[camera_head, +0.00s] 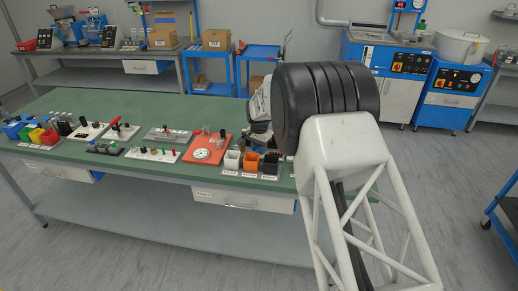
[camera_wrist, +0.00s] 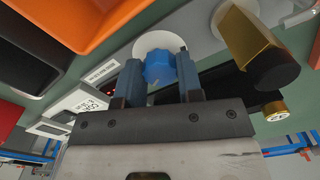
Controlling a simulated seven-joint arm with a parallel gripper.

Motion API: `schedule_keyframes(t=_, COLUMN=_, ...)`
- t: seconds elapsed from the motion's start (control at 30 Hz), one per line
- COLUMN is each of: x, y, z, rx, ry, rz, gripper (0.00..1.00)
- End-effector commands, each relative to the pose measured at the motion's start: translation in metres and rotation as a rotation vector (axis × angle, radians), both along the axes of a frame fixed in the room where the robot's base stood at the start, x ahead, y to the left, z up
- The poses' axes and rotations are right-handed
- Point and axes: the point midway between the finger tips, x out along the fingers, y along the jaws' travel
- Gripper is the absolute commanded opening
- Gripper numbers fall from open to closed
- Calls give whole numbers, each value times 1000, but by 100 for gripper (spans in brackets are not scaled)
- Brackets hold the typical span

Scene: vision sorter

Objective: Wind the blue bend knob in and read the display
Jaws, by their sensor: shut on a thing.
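The blue bend knob (camera_wrist: 160,69) shows in the wrist view, in front of a white round disc (camera_wrist: 160,40) on a grey panel. My gripper (camera_wrist: 158,66) has one finger on each side of the knob and is shut on it.
In the wrist view a gold cylinder with a black end (camera_wrist: 258,50) stands close right of the knob. An orange bin (camera_wrist: 75,20) and a black bin (camera_wrist: 38,50) lie at upper left. In the head view the green bench (camera_head: 100,175) carries fixtures and several bins.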

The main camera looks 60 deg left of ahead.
Motion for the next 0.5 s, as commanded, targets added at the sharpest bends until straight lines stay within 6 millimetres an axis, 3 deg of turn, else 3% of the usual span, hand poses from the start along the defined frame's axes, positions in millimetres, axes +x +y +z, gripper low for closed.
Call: schedule_keyframes(t=0.5, x=0, y=0, z=1, rx=1, ry=-1, rz=-387, gripper=10)
